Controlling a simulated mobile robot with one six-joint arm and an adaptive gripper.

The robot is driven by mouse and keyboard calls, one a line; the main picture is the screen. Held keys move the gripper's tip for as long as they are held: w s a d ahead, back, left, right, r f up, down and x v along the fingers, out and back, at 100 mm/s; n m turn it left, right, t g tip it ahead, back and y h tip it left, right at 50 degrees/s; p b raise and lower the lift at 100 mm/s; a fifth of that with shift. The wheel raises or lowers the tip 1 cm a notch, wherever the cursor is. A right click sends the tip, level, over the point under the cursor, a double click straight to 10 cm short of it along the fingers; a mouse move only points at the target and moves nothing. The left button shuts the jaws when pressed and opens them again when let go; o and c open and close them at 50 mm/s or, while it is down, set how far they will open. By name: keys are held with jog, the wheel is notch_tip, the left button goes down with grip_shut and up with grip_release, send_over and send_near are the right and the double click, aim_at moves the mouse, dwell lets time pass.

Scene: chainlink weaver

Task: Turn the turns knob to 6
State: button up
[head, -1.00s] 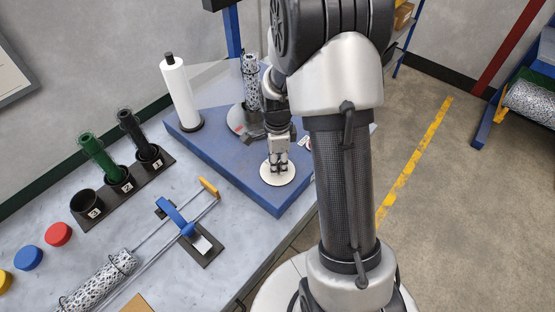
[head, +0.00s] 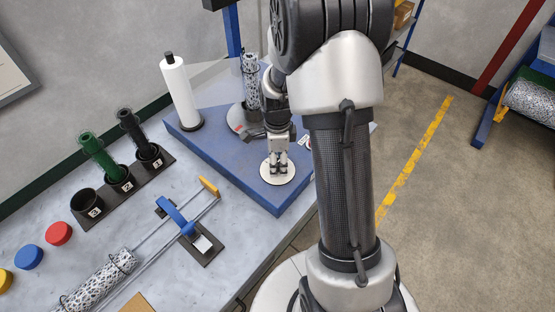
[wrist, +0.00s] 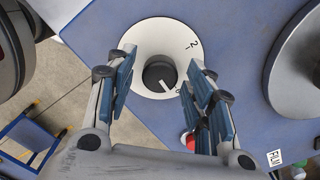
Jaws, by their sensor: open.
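The turns knob (wrist: 159,74) is a dark round knob with a white pointer line, set in a white dial disc (wrist: 146,42) on the blue machine top. In the wrist view the pointer aims down and slightly right, toward a mark partly hidden by a finger. In the head view my gripper (head: 277,168) points down over the dial disc (head: 278,180).
The blue machine top (head: 225,158) carries a white roll on a stand (head: 178,90) and a patterned mesh tube (head: 250,78). A round grey base (wrist: 298,65) lies right of the dial in the wrist view.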

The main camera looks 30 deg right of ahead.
jog(key=shift+r, duration=0.1)
notch_tip(320, 180, up, 12)
dwell(0.6)
dwell(0.4)
